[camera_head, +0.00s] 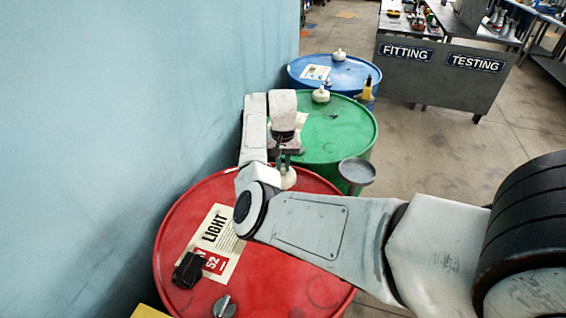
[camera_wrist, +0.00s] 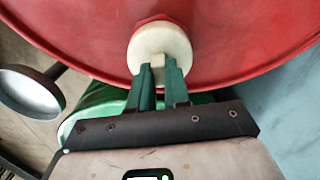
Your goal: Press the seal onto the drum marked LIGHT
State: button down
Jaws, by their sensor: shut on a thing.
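The red drum (camera_head: 310,270) stands at the front, with a label reading LIGHT (camera_head: 214,230) on its top. Its red top (camera_wrist: 230,25) fills the upper part of the wrist view. My gripper (camera_head: 287,160) points down at the drum's far edge. Its green fingers (camera_wrist: 160,74) are shut on the small nub of a round white seal (camera_wrist: 158,45). The seal (camera_head: 288,179) appears over the drum's top just inside the far rim. I cannot tell whether it touches the top. My arm hides part of the drum's top and right side.
A black object (camera_head: 188,270) and a grey metal cap (camera_head: 225,307) are on the red drum. Behind stand a green drum (camera_head: 345,128) and a blue drum (camera_head: 350,75), each with a white seal on top. A grey dish (camera_head: 357,171) stands at right; a blue wall (camera_head: 120,120) bounds the left.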

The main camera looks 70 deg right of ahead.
jog(key=shift+f, duration=0.35)
dwell(0.3)
jog(key=c, duration=1)
grip_release()
jog(key=shift+r, duration=0.15)
notch_tip(320, 180, up, 11)
jog(key=shift+f+b, duration=0.2)
jog(key=shift+b, duration=0.8)
